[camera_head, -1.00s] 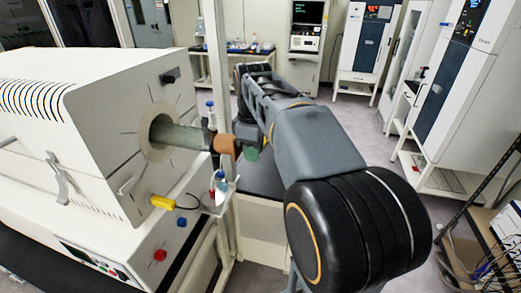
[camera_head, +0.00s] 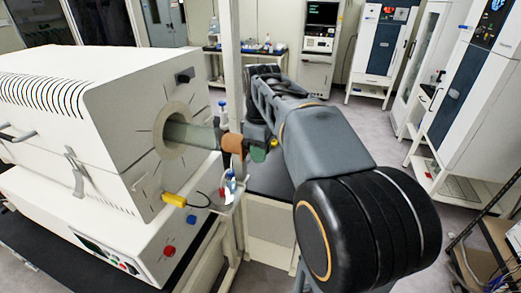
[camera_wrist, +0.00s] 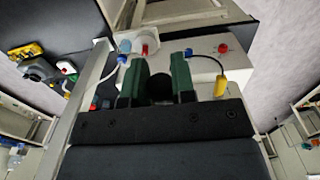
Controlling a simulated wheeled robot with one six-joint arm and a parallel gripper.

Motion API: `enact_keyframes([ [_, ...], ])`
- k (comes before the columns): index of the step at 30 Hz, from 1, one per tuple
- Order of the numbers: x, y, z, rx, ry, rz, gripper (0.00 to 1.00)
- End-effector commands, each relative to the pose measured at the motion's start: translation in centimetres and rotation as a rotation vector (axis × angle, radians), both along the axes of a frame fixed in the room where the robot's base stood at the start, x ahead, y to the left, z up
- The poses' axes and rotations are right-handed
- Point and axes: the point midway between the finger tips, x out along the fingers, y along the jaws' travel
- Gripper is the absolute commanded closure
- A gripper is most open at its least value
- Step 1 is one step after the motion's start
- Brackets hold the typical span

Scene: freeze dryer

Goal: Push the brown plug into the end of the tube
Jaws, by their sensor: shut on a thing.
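The grey-green tube (camera_head: 192,134) sticks out to the right from the round opening in the white furnace's end face. The brown plug (camera_head: 232,143) is in line with the tube at its free end. They appear to touch, but I cannot tell how deep the plug sits. My gripper (camera_head: 254,149) is shut on the plug from the right, mostly behind my arm. In the wrist view, the green fingers of my gripper (camera_wrist: 159,76) hold a dark round thing between them; the tube is hidden there.
The white furnace (camera_head: 60,85) fills the left side. A yellow connector (camera_head: 174,199) with a cable hangs on its face below the tube. A small shelf with bottles (camera_head: 230,184) is below the gripper, beside a pale upright post (camera_head: 233,60). Cabinets (camera_head: 377,50) stand far back.

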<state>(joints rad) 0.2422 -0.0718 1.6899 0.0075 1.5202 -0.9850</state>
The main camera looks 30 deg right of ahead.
Motion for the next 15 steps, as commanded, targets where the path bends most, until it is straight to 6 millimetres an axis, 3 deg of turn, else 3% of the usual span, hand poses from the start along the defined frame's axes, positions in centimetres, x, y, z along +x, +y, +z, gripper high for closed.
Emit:
enact_keyframes([
  [15,0.46,0.37,0.06,0.000,0.000,0.000,1.00],
])
